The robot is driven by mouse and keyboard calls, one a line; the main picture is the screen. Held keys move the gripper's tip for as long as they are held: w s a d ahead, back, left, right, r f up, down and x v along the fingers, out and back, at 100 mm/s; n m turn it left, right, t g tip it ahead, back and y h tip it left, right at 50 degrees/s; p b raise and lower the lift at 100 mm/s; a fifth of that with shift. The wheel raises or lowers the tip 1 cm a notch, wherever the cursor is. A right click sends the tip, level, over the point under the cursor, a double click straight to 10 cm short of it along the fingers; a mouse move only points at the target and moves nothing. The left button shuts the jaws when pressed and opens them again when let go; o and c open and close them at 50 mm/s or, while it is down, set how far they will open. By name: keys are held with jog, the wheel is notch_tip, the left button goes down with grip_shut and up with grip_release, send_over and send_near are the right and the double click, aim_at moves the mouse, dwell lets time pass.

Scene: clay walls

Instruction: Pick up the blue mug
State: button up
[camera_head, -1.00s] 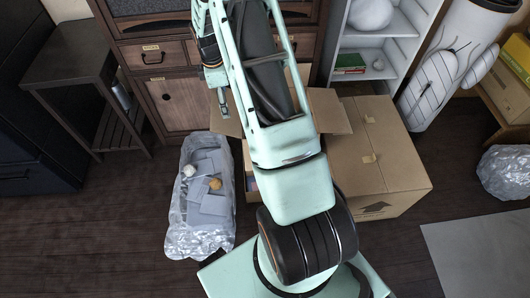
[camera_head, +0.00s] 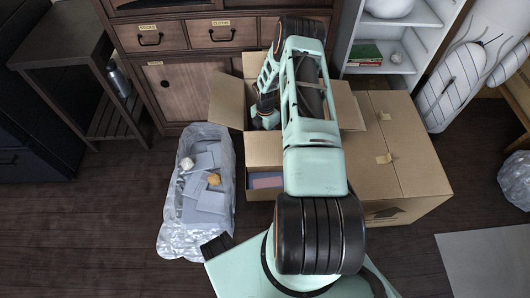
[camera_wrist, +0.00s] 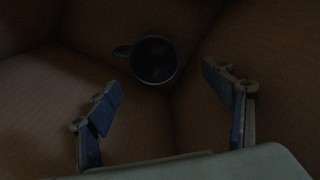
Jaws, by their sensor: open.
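The mug (camera_wrist: 154,60) shows dark bluish in the dim wrist view, with its round mouth facing the camera and its handle to the left. It sits inside a cardboard box, in a corner where the brown walls meet. My gripper (camera_wrist: 165,95) is open and empty, its two blue-padded fingers spread to the left and right below the mug in the picture. The mug lies beyond the fingertips, not between the pads. In the head view my arm reaches down into the open box (camera_head: 228,101), and the mug is hidden there.
A closed cardboard box (camera_head: 405,150) stands right of the open one. A plastic-lined bin (camera_head: 172,232) with papers is at the left. A wooden cabinet (camera_head: 180,88) and white shelves (camera_head: 395,78) stand behind. A dark side table (camera_head: 65,45) is far left.

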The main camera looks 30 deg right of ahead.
jog(key=f+b, duration=0.1)
jog(key=f, duration=0.2)
jog(key=f+b, duration=0.1)
jog(key=f, duration=0.2)
jog(key=f+b, duration=0.1)
jog(key=f, duration=0.2)
jog(key=shift+w+d+f+b, duration=0.15)
jog(key=shift+w+b, duration=0.25)
jog(key=c, duration=1.5)
